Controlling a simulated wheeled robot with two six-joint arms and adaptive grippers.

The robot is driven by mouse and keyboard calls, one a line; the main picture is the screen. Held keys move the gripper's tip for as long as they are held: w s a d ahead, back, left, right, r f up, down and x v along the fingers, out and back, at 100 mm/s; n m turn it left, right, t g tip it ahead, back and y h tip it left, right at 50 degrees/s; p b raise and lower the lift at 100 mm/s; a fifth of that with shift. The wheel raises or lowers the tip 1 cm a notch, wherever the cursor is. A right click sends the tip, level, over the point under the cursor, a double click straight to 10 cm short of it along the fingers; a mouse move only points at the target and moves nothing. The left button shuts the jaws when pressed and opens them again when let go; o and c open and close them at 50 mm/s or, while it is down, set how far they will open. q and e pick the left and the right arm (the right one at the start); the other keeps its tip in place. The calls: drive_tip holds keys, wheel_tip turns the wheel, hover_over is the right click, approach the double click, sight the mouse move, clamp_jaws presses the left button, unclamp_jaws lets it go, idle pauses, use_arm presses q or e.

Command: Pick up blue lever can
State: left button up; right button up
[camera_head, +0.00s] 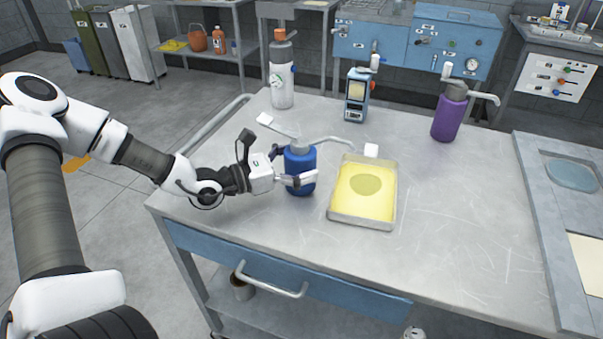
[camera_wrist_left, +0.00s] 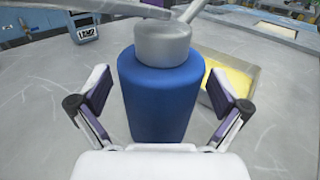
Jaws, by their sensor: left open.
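The blue lever can (camera_head: 300,170) stands upright on the metal table, with a grey top and a long spout and lever. My left gripper (camera_head: 295,168) is at the can, its fingers open on either side of the body. In the left wrist view the can (camera_wrist_left: 160,95) fills the middle, between the two spread fingers of my gripper (camera_wrist_left: 160,98). A gap shows between each finger and the can. My right gripper is not in view.
A tray of yellow liquid (camera_head: 335,212) sits just right of the can. A purple can (camera_head: 449,115), a white-grey bottle (camera_head: 282,85) and a blue handheld device (camera_head: 356,95) stand farther back. The table's front right is clear.

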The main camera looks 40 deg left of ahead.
use_arm(q)
drive_tip(key=shift+s, duration=0.1)
drive_tip(key=shift+c, duration=0.8)
drive_tip(key=c, duration=1.4)
drive_tip(key=shift+r, duration=0.1)
